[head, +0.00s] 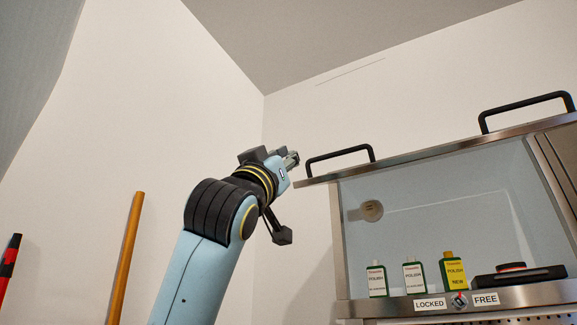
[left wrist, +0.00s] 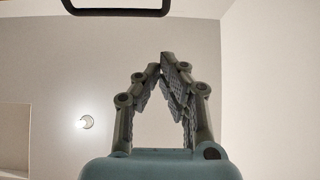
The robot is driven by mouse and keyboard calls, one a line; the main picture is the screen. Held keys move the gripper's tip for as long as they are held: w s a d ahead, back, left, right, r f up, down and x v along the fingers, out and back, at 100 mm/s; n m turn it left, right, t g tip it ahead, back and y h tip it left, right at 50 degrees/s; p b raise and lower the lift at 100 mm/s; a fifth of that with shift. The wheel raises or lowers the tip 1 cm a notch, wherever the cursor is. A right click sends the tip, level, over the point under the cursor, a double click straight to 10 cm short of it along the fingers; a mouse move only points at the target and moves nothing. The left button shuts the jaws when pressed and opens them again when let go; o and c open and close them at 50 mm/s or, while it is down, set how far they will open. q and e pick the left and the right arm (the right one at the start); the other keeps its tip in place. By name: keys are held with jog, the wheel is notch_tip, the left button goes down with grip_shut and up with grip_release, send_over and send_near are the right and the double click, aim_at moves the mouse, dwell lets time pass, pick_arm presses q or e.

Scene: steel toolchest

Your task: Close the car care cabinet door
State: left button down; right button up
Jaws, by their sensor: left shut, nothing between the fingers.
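The cabinet (head: 340,238) is a steel-framed box at the right of the head view, its inside visible from the front. A steel-edged panel (head: 440,151) with two black bar handles (head: 340,157) (head: 525,109) lies across its top, seen nearly edge-on. It looks like the door, raised; its full surface is hidden. My left gripper (head: 292,159) is just left of the panel's left end, near the left handle, with no clear contact. In the left wrist view its fingers (left wrist: 168,62) meet at the tips, shut and empty. A black handle (left wrist: 116,10) shows above them. My right gripper is not in view.
Inside stand two white-labelled bottles (head: 376,281) (head: 413,277), a yellow bottle (head: 454,272) and a dark device (head: 515,276). A small dial (head: 459,300) sits between LOCKED and FREE labels on the lower rail. A wooden pole (head: 126,255) and a red-black tool (head: 9,263) stand left.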

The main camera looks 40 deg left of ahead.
aim_at(309, 162)
pick_arm(q)
jog(key=p+x, duration=0.4)
jog(key=x, duration=0.4)
jog(key=f, duration=0.2)
jog(key=w+f+b, duration=0.1)
jog(key=f, duration=0.1)
jog(key=shift+w+a, duration=0.1)
jog(key=shift+a, duration=0.2)
jog(key=shift+d, duration=0.1)
